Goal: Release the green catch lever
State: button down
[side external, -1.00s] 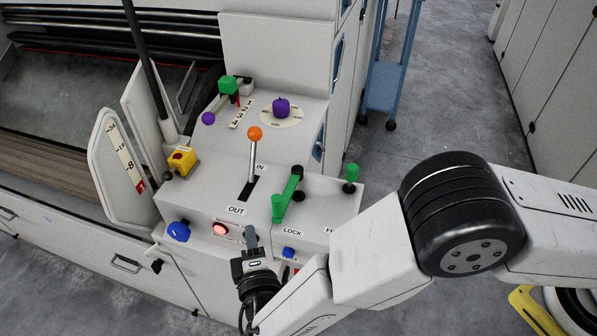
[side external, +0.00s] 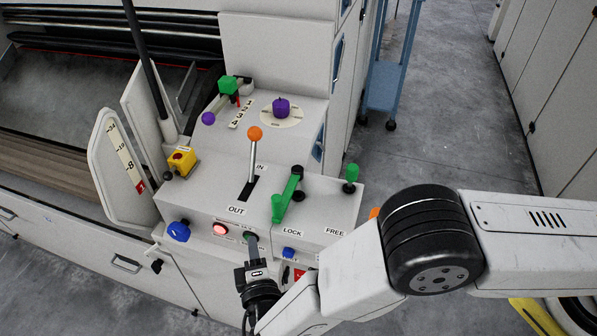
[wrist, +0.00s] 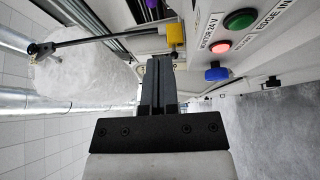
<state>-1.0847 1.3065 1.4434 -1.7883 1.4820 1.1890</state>
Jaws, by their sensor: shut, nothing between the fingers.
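The green catch lever (side external: 288,193) lies on top of the control box in the side view. Its arm runs from a black pivot at the back toward the front, with its green handle above the LOCK label (side external: 292,232). The FREE label (side external: 335,231) is to the right. My gripper (side external: 251,241) is shut and empty, low in front of the box's front panel, below and left of the lever. Its tips overlap the green push button in the side view; I cannot tell if they touch. In the wrist view, my gripper (wrist: 159,62) shows closed fingers; the lever is not visible there.
An orange-knobbed lever (side external: 254,135) stands left of the catch lever, and a green-knobbed post (side external: 351,172) stands right. The front panel carries a lit red button (side external: 220,229), a blue knob (side external: 178,231) and a smaller blue knob (side external: 288,253). A yellow switch box (side external: 181,161) sits left.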

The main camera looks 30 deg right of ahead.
jog(key=shift+w+d, duration=0.95)
jog(key=shift+w, duration=0.2)
jog(key=shift+w+d, duration=0.95)
jog(key=shift+w, duration=0.25)
jog(key=shift+w+d, duration=0.95)
jog(key=shift+w, duration=0.2)
jog(key=shift+s+d, duration=0.15)
jog(key=shift+s+d+n+y, duration=0.15)
jog(key=shift+n+y, duration=0.15)
